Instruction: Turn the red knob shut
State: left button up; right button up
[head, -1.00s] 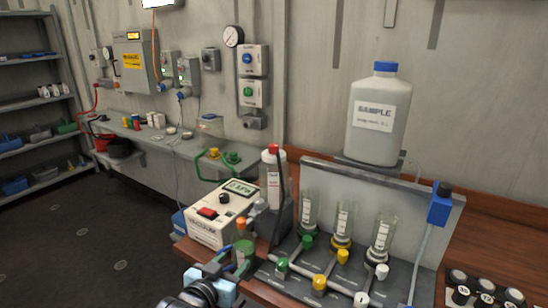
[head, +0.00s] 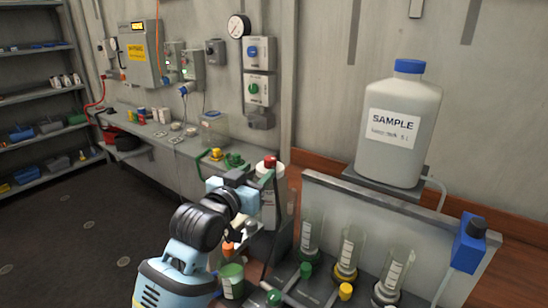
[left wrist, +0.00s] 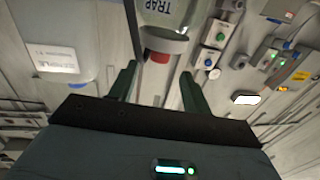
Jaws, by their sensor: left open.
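The red knob (head: 269,162) sits on the pale cap of the trap bottle (head: 268,208), which my left arm partly hides. In the left wrist view the red knob (left wrist: 157,57) shows at the end of the bottle labelled TRAP (left wrist: 168,18), upside down there. My left gripper (head: 268,182) is at the bottle's top. Its two green fingers (left wrist: 158,78) are spread, with the knob in line with the gap, near the fingertips. No contact shows. My right gripper is not in view.
A large SAMPLE bottle (head: 398,125) stands on a raised shelf at the right. Glass cylinders (head: 350,248) with coloured valves stand in front. A wall bench (head: 165,140) and shelving (head: 40,105) lie behind.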

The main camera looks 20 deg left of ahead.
aim_at(267, 163)
pick_arm(q)
jog(key=shift+w+r, duration=0.1)
jog(key=shift+w, duration=0.15)
jog(key=shift+w+d, duration=0.25)
jog(key=shift+w, duration=0.9)
jog(key=shift+w+d, duration=0.25)
jog(key=shift+w, duration=0.95)
jog(key=shift+w+d, duration=0.25)
jog(key=shift+w, duration=0.9)
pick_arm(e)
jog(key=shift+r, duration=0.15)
pick_arm(q)
jog(key=c, duration=0.9)
